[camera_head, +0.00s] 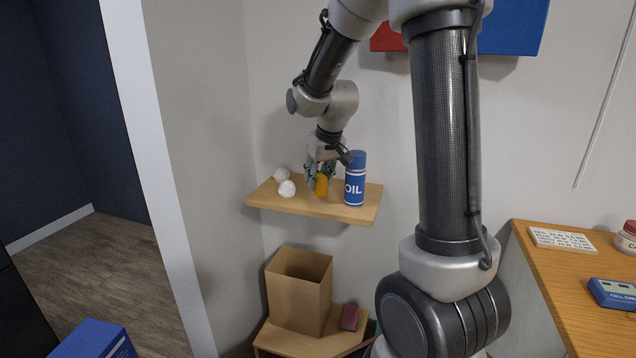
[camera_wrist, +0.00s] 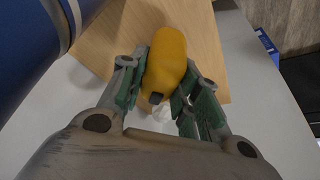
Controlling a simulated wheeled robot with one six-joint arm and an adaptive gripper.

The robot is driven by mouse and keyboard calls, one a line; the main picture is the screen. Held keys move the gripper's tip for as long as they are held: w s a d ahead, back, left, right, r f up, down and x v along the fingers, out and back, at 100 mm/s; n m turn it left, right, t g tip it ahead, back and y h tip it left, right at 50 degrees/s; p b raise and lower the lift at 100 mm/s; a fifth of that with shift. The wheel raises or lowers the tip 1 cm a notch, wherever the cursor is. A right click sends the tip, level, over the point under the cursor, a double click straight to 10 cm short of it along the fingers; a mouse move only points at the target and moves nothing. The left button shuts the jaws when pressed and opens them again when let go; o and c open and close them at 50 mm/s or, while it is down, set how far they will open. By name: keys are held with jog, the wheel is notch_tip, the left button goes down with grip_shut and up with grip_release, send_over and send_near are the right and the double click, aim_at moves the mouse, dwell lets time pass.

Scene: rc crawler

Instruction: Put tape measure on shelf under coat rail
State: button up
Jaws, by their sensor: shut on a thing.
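A yellow-orange rounded thing with a dark tip, likely the tape measure (camera_head: 321,185), is between the fingers of my gripper (camera_head: 322,172). In the wrist view, the tape measure (camera_wrist: 166,62) lies between the green pads of my gripper (camera_wrist: 165,85), which is shut on it. It is over or on a small wooden wall shelf (camera_head: 300,207); I cannot tell whether it touches the board. The shelf also shows behind it in the wrist view (camera_wrist: 210,65). No coat rail can be made out.
A blue-and-white oil can (camera_head: 356,178) stands on the shelf close to the right of my gripper. Two white crumpled balls (camera_head: 286,188) lie to the left. Below are an open cardboard box (camera_head: 299,290) and a dark red block (camera_head: 349,317). A wooden table (camera_head: 560,290) is at right.

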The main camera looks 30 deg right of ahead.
jog(key=shift+f, duration=0.85)
jog(key=shift+f, duration=0.2)
jog(key=o, duration=1.1)
jog(key=v, duration=1.2)
jog(key=s, duration=1.6)
jog(key=s+a, duration=0.1)
jog(key=s, duration=0.7)
jog(key=shift+s+r, duration=0.2)
jog(key=shift+s, duration=0.2)
